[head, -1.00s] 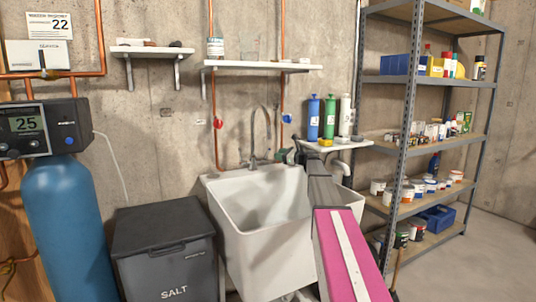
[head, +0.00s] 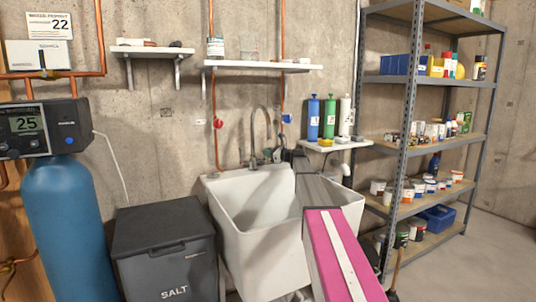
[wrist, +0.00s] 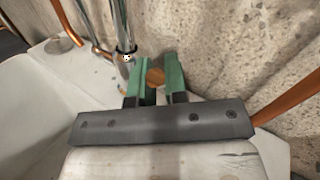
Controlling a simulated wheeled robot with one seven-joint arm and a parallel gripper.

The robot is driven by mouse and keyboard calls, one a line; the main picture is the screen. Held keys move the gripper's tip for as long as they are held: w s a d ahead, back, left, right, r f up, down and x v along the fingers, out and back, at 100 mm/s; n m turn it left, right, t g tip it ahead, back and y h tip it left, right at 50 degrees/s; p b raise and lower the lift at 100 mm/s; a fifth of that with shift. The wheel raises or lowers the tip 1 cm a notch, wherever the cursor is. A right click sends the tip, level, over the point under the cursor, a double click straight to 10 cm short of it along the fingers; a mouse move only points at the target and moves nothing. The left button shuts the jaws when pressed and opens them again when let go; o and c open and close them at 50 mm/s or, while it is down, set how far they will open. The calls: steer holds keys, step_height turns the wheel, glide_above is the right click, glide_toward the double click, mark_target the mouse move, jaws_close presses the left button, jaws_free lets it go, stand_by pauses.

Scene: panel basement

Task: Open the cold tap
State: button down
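The sink's chrome faucet (head: 254,135) rises at the back rim of the white sink (head: 228,215). Its column also shows in the wrist view (wrist: 122,30), left of my fingers. A blue-handled valve (head: 287,118) and a red-handled valve (head: 218,123) sit on the copper pipes on the wall. I cannot tell for sure which handle is the cold tap. My gripper (wrist: 158,72) has green fingers, open, by the faucet's right side. A small round brownish thing (wrist: 155,77) shows between the fingers; contact cannot be told. My arm hides part of the sink's right side.
A small shelf (head: 345,144) with blue, green and white filter bottles stands right of the faucet. A wall shelf (head: 262,66) is above. A grey salt bin (head: 165,250) stands left of the sink. A metal rack (head: 405,130) is at right, with open floor beyond.

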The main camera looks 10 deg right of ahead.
steer(key=shift+s+d+f+n+t+y, duration=0.2)
steer(key=shift+s+f+n+t+y, duration=0.45)
steer(key=shift+n+y, duration=0.3)
steer(key=shift+r, duration=0.1)
steer(key=c, duration=1.1)
jaws_free()
steer(key=shift+c, duration=0.2)
steer(key=v, duration=0.7)
steer(key=shift+d, duration=0.2)
steer(key=shift+s, duration=0.1)
steer(key=shift+s, duration=0.1)
